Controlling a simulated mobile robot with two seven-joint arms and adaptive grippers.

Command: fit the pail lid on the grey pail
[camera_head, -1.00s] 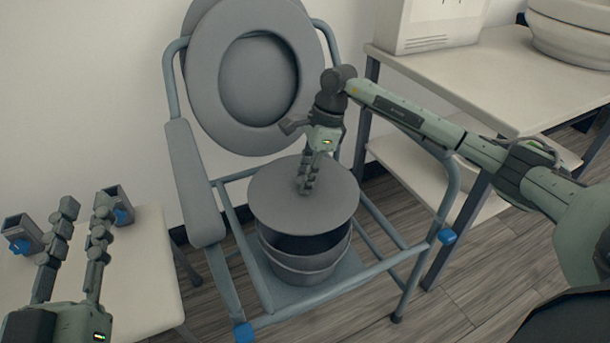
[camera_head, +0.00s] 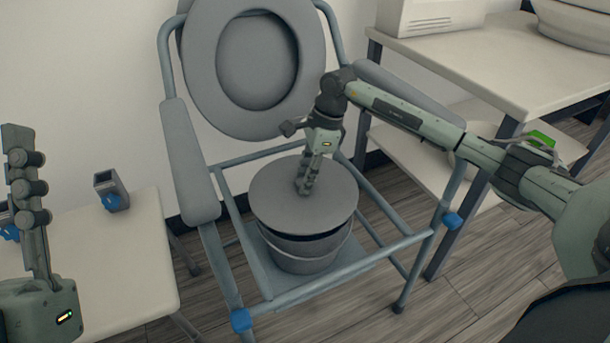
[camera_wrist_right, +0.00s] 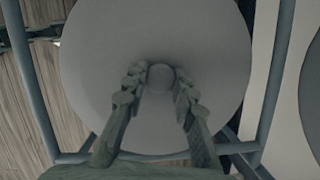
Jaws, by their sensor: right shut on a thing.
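The pail lid (camera_head: 335,205) is a grey disc, held over the grey pail (camera_head: 305,262) inside the commode chair frame. A dark strip of the pail's inside shows under the lid's front edge, so the lid is close above the rim there; contact at the back is hidden. My right gripper (camera_head: 304,188) is shut on the lid's knob. In the right wrist view the fingers stand either side of the round knob (camera_wrist_right: 161,76), and the lid (camera_wrist_right: 110,50) hides the pail. My left gripper (camera_head: 25,160) is at the left edge, away from the pail; its finger spacing is unclear.
The chair frame's blue-grey tubes (camera_head: 375,262) surround the pail, with an armrest (camera_head: 190,160) on the left. The raised seat (camera_head: 305,50) stands behind.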

